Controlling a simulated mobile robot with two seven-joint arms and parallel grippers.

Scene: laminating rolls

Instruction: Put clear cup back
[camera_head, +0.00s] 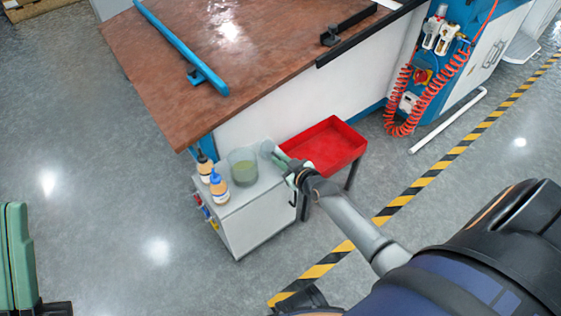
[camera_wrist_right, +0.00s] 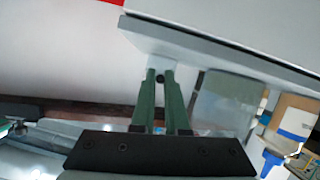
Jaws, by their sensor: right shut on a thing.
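A small clear cup (camera_head: 267,149) is at the tips of my right gripper (camera_head: 277,156), at the far right corner of the white cart top. The green fingers of my right gripper (camera_wrist_right: 160,76) are shut on the cup, whose outline is very faint in the wrist view. I cannot tell whether the cup touches the cart top. A larger clear container with greenish contents (camera_head: 243,167) stands on the cart just left of it, and also shows in the wrist view (camera_wrist_right: 226,102).
The white cart (camera_head: 262,215) also bears two bottles: one blue-capped (camera_head: 219,188), one dark-capped (camera_head: 205,167). A red tray (camera_head: 328,146) stands right of the cart. The brown-topped table (camera_head: 190,75) is behind. Floor is clear left of the cart.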

